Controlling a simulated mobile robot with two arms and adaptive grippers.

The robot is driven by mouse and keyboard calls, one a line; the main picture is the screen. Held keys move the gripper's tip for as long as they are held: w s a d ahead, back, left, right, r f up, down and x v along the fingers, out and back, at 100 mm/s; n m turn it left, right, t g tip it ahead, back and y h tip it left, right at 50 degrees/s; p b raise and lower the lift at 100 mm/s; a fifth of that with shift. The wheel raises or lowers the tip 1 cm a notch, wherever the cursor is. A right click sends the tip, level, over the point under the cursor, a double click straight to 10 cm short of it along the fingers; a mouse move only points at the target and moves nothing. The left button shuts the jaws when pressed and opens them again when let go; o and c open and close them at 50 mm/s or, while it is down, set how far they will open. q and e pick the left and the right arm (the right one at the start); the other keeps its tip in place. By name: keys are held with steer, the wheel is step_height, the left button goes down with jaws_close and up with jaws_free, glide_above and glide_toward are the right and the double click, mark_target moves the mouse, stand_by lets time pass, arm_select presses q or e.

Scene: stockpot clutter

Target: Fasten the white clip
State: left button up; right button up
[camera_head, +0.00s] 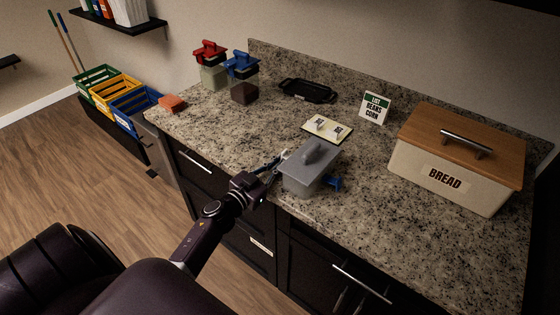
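A grey container with a grey handled lid (310,168) stands near the front edge of the speckled counter. A small white piece that looks like the white clip (284,154) is at the container's left side; whether it is fastened is too small to tell. A blue clip (333,183) sticks out at its right side. My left gripper (274,168) is at the container's left side, close to the white clip. Its fingers are small and dark, so I cannot tell their opening or whether they touch the clip. My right gripper is out of view.
A bread box (446,177) stands at the right. Behind are a card stand (374,107), an open booklet (326,129), a black tray (307,91), red-topped (209,52) and blue-topped (242,65) jars. An orange block (172,103) lies left. The counter front right is clear.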

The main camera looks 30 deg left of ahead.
arm_select(q)
steer(key=shift+r, duration=0.1)
jaws_close()
steer(key=shift+a+r+m, duration=0.1)
steer(key=shift+m, duration=0.3)
steer(key=r+m, duration=0.1)
steer(key=m, duration=0.1)
steer(key=m+p, duration=0.1)
steer(key=shift+a+r+m, duration=0.1)
steer(key=shift+r+m, duration=0.3)
steer(key=m, duration=0.1)
steer(key=r+m, duration=0.1)
steer(key=m, duration=0.1)
steer(key=r+m, duration=0.1)
steer(key=shift+d+m, duration=0.2)
steer(key=shift+m, duration=0.1)
steer(key=m, duration=0.1)
steer(key=d+r+m, duration=0.1)
steer(key=m, duration=0.1)
steer(key=shift+r, duration=0.1)
steer(key=shift+s+d+r+m, duration=0.1)
steer(key=shift+d+r+m, duration=0.15)
steer(key=shift+m, duration=0.65)
steer(key=shift+d+r+m, duration=0.2)
steer(key=shift+d+m, duration=0.05)
steer(key=shift+m, duration=0.65)
steer(key=o, duration=0.6)
jaws_free()
